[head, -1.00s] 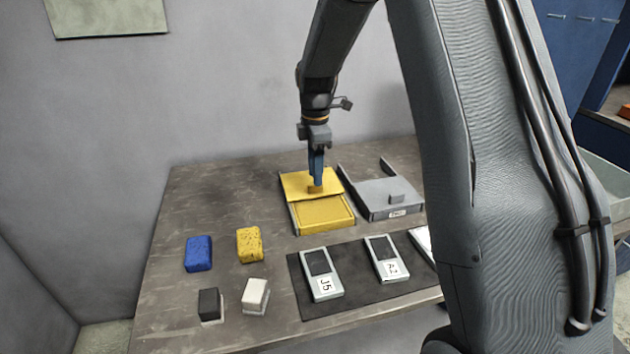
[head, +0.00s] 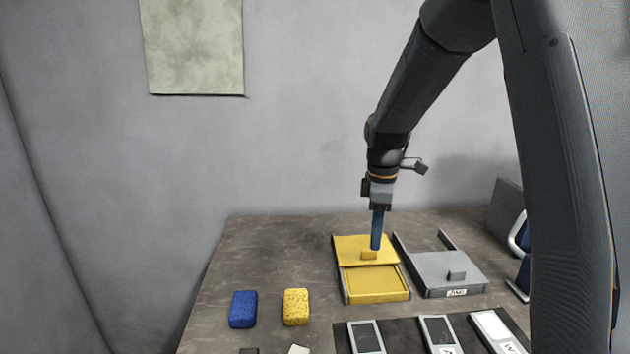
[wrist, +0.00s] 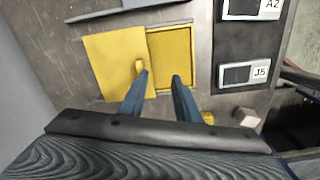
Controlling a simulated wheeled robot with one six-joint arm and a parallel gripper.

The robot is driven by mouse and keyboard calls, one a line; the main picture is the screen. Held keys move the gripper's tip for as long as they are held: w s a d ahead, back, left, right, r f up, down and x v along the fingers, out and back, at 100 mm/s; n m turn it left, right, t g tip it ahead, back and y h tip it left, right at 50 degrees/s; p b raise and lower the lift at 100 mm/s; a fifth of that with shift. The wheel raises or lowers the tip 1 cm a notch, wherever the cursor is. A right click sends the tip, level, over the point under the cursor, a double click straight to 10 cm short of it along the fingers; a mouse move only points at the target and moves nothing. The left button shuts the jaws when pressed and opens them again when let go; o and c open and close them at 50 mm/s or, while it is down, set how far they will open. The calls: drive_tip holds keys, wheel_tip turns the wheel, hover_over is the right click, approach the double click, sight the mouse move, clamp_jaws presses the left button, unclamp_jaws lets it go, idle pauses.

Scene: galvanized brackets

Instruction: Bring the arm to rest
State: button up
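My gripper (head: 376,246) points down over the yellow box (head: 378,290) at the back of the table. In the wrist view my gripper (wrist: 158,78) has its two blue fingers apart, with nothing held between them. The box's yellow lid (head: 350,249) is slid back, so the front part of the box is uncovered. The lid's small knob (head: 369,255) is right by the fingertips; in the wrist view the knob (wrist: 138,67) shows at the tip of the left finger. I cannot tell whether they touch.
A blue sponge (head: 243,309) and a yellow sponge (head: 296,307) lie at left. Labelled devices sit on a dark mat (head: 400,330) in front. The table's back left is clear.

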drive_tip(key=s+f+m, duration=0.2)
drive_tip(key=s+m, duration=0.5)
drive_tip(key=s, duration=0.4)
drive_tip(key=s+f+m, duration=0.2)
drive_tip(key=s+m, duration=0.5)
drive_tip(key=s, duration=0.5)
drive_tip(key=shift+f+m+t, duration=0.3)
drive_tip(key=shift+m+t, duration=0.1)
